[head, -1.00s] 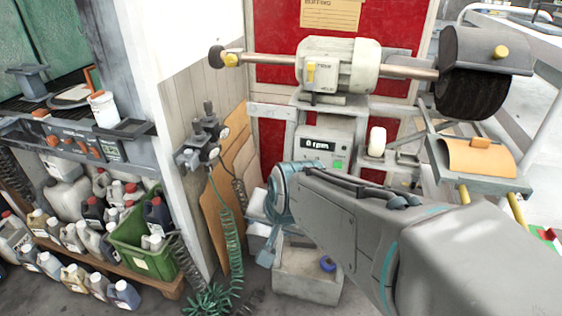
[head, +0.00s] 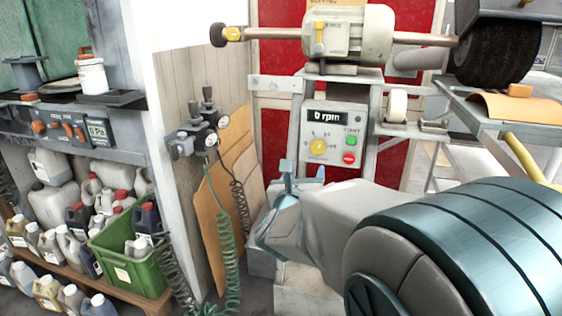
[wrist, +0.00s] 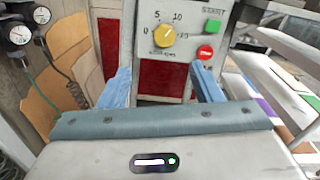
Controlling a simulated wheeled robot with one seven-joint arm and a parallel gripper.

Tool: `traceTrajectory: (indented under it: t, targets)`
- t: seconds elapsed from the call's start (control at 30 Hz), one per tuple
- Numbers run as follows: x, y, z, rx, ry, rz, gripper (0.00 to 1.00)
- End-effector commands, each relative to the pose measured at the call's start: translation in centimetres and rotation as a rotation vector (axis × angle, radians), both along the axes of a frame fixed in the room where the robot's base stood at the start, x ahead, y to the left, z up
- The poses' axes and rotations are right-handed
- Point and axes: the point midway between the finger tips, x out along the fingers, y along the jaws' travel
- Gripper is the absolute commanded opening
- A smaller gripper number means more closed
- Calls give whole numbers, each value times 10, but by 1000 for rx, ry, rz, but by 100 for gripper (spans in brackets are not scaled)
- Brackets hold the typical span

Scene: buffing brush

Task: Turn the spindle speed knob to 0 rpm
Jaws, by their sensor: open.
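The spindle speed knob (head: 317,147) is yellow and round, on a grey control box (head: 345,124) below the buffing motor. The display (head: 327,114) above it reads "0 rpm". In the wrist view the knob (wrist: 165,36) has a dial scale around it with 0 at the left, 5 and 10 at the top and 15 at the right. My gripper (wrist: 160,82) is open and empty, its blue fingers apart, below the knob and not touching it. In the head view my gripper (head: 300,172) is just below and left of the control box.
A green start button (head: 351,141) and a red button (head: 349,157) sit right of the knob. Gauges with a coiled green hose (head: 228,239) stand at the left. The motor (head: 349,33) and dark brush (head: 499,52) are above. A shelf (head: 470,105) juts out right.

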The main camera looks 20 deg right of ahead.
Motion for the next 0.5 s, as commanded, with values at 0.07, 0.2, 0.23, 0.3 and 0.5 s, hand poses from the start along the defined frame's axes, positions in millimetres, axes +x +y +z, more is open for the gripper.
traceTrajectory:
  t: [0.07,0.2,0.23,0.3,0.5]
  targets:
    - [0,-4,-4,25,-30,-20,59]
    - [9,-12,-2,36,-44,-28,59]
    - [12,-14,-2,36,-43,-28,59]
    - [22,-21,-3,36,-42,-28,59]
    - [55,-44,-3,36,-41,-27,59]
